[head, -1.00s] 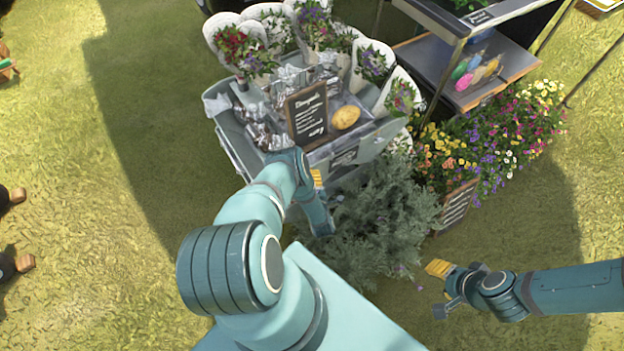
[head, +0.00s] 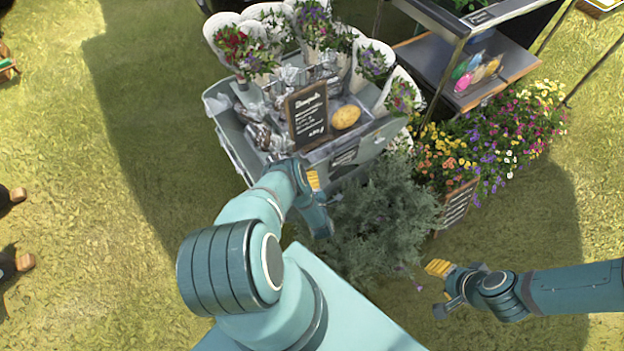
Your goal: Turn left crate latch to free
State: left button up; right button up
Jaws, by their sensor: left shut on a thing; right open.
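The grey crate (head: 225,150) stands at the upper middle of the head view, filled with wrapped bouquets. My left gripper (head: 313,181) is at the crate's near side, its yellow finger pad showing just below the front wall. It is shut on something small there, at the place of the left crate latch. The latch itself is hidden behind my gripper and wrist, so its angle cannot be seen. My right gripper (head: 438,290) is open and empty at the lower right, over grass and well apart from the crate.
A chalkboard sign (head: 307,113) and a yellow oval object (head: 346,117) sit in the crate. A leafy grey-green bush (head: 375,220) fills the space just right of my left gripper. A flower planter (head: 457,206) stands further right. Grass at left is open.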

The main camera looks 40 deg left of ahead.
pick_arm(q)
jog(key=o, duration=1.2)
notch_tip(320, 180, up, 9)
jog(key=shift+w+a+r, duration=0.1)
jog(key=shift+r, duration=0.5)
jog(key=shift+f, duration=0.1)
